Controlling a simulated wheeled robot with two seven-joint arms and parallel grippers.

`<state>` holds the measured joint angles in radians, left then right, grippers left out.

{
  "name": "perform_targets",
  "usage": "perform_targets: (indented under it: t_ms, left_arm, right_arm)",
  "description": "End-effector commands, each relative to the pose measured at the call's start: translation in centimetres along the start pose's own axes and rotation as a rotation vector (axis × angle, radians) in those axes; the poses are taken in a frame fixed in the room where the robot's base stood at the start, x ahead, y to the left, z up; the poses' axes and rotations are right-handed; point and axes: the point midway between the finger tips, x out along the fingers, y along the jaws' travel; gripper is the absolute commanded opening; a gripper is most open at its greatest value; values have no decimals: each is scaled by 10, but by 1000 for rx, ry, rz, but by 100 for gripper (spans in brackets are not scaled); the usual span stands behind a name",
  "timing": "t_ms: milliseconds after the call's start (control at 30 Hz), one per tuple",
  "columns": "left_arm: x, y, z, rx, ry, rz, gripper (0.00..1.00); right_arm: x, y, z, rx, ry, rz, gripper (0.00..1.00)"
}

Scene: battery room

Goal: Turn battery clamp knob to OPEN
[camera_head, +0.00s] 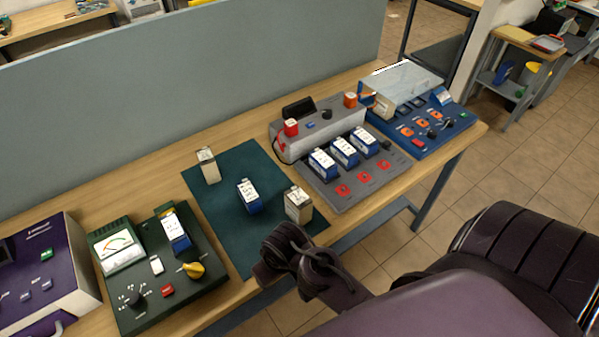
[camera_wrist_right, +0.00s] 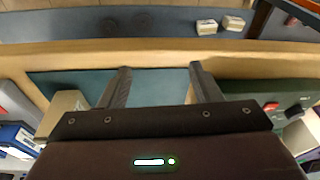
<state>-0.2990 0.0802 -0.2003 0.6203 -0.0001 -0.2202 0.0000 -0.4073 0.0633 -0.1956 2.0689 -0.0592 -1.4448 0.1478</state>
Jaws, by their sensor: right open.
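The green tester (camera_head: 122,290) stands on the bench at the left in the head view. A yellow knob (camera_head: 194,270) sits at its right front corner; its label is too small to read. A blue-and-white battery (camera_head: 175,232) stands upright in the tester behind the knob. My right arm reaches in from the lower right, its end beside the front edge of the green mat, to the right of the knob. In the right wrist view my right gripper (camera_wrist_right: 160,68) is open and empty. Part of a green panel (camera_wrist_right: 250,93) shows right of its fingers. My left gripper is not in view.
The green mat (camera_head: 222,213) holds a blue battery (camera_head: 249,196) and two beige ones. A purple device (camera_head: 45,270) stands left of the tester. A grey charger (camera_head: 320,120) and a blue unit (camera_head: 435,125) stand to the right. A grey partition (camera_head: 190,85) closes the back.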

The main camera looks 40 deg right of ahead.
Motion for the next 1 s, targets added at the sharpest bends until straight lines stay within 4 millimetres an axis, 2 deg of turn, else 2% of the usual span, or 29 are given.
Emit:
perform_targets:
  t_ms: [300, 700, 1000]
  left_arm:
    - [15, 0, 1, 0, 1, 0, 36]
    - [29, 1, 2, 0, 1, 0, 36]
    - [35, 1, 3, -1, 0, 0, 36]
  right_arm:
    - [56, 25, 26, -41, 17, 31, 58]
    - [128, 39, 57, -66, 12, 46, 58]
    - [163, 43, 74, -72, 5, 48, 58]
